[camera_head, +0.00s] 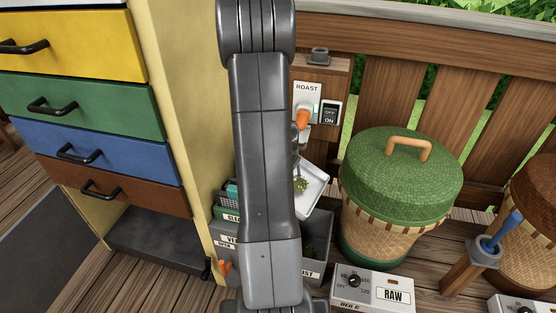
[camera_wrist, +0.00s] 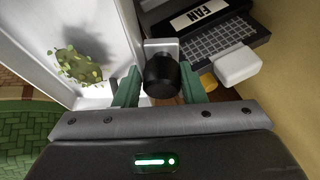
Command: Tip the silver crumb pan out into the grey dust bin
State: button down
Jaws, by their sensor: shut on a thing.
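The silver crumb pan (camera_head: 317,190) shows as a pale, shallow tray just right of my arm in the head view, and it looks slanted. Green crumbs (camera_head: 301,185) lie in it. In the wrist view the pan (camera_wrist: 105,28) fills the left, with a clump of crumbs (camera_wrist: 78,68) on its floor. My gripper (camera_wrist: 160,88) is shut on the pan's black knob handle (camera_wrist: 160,72). In the head view my arm hides the gripper and handle. The grey dust bin (camera_head: 321,237), its label partly covered, stands below the pan; my arm hides its left part.
A wooden post with a ROAST switch panel (camera_head: 306,101) stands behind the pan. A lidded green basket (camera_head: 400,170) is close on the right, with a RAW control box (camera_head: 373,291) in front. A drawer cabinet (camera_head: 170,90) is on the left. A FAN unit (camera_wrist: 215,35) shows in the wrist view.

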jog(key=shift+d+r+p, duration=0.2)
jog(key=shift+r+p, duration=0.15)
jog(key=shift+p, duration=0.3)
jog(key=shift+f+b, duration=0.4)
jog(key=shift+b, duration=0.65)
jog(key=shift+d+r+b, duration=0.1)
jog(key=shift+d+b, duration=0.1)
jog(key=shift+b, duration=0.55)
jog(key=shift+b, duration=0.4)
jog(key=b, duration=0.2)
jog(key=y+b, duration=0.1)
jog(key=b, duration=0.1)
jog(key=shift+s+d+r+t, duration=0.1)
jog(key=shift+s+r+t, duration=0.15)
jog(key=shift+r+t, duration=0.15)
